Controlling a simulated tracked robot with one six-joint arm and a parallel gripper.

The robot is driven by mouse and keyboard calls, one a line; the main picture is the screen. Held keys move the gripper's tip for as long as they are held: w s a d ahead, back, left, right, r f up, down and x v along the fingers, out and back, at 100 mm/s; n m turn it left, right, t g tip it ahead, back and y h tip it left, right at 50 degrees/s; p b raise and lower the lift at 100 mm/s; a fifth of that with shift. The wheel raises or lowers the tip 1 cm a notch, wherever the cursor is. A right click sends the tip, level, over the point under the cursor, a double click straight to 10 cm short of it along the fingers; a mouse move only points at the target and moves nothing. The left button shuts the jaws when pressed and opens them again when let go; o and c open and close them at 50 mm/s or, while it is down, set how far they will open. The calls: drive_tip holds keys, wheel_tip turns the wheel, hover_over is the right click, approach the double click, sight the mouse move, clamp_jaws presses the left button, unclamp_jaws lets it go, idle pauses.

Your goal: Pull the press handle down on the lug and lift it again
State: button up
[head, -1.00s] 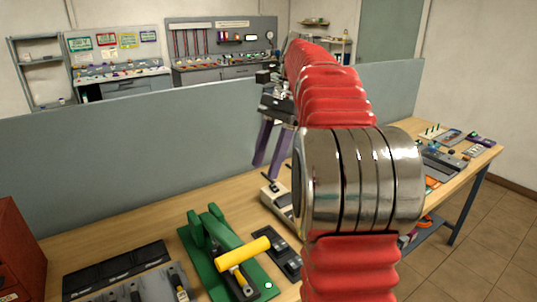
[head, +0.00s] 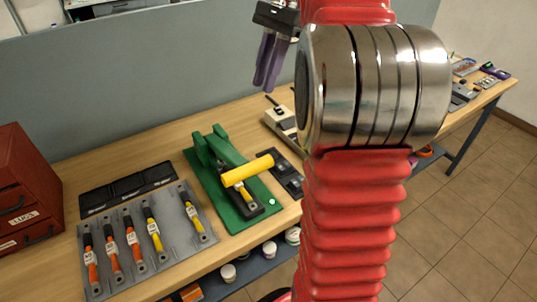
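The green press (head: 214,158) stands on the bench in the middle of the head view. Its yellow handle (head: 247,170) is a thick crosswise bar above the front of the press. A lug with a yellow sleeve (head: 249,195) lies at the black block below the handle, partly hidden by it. My gripper (head: 267,88) has purple fingers pointing down, with a narrow gap between them. It is empty, above and behind the press, apart from the handle. My red arm covers the right of the press area.
A grey board (head: 175,250) with several labelled lugs lies left of the press, before a black tray (head: 128,190). A red drawer cabinet (head: 22,195) stands at far left. A dark tray (head: 284,173) is close right of the press. A grey partition (head: 150,85) runs behind.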

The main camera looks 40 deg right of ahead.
drive_tip(key=s+a+n, duration=0.1)
drive_tip(key=a, duration=0.1)
drive_tip(key=a+f+n+h, duration=0.1)
drive_tip(key=a, duration=0.2)
drive_tip(key=s+a+n+t, duration=0.1)
drive_tip(key=a+n, duration=0.1)
drive_tip(key=shift+s+a+f+h, duration=0.15)
drive_tip(key=shift+s+f+h, duration=0.15)
clamp_jaws()
drive_tip(key=s+a+f+n+t+h, duration=0.2)
drive_tip(key=s+a+f+n+t, duration=0.2)
drive_tip(key=s+a+f+n, duration=0.8)
wheel_tip(320, 180, down, 2)
drive_tip(key=shift+s+a+f+n+t, duration=0.15)
drive_tip(key=shift+a+n+t, duration=0.25)
drive_tip(key=shift+n, duration=0.4)
drive_tip(key=shift+d, duration=0.15)
